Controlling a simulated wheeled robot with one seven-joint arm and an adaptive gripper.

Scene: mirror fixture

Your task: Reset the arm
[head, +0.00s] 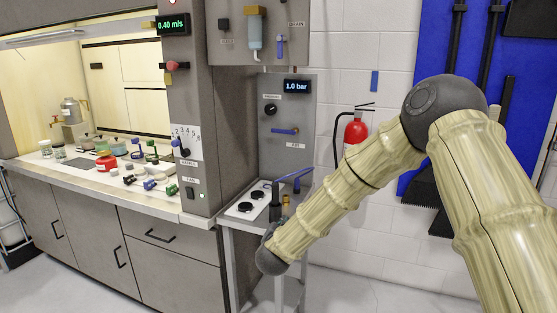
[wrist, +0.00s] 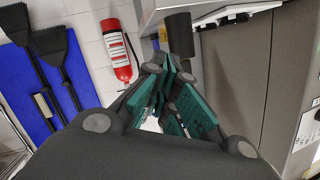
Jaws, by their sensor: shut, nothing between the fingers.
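My gripper (wrist: 172,100) shows in the wrist view with its teal-padded fingers drawn together, and nothing is seen between them. In the head view my arm comes in from the right and slopes down to the left. Its dark lower joint is in front of the small side table (head: 236,222).
A fume hood bench (head: 90,180) with bottles and small fittings stands at left. A gauge panel (head: 290,122) rises behind the side table. A red fire extinguisher (head: 355,130) and a blue board (head: 425,50) with brushes are on the wall.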

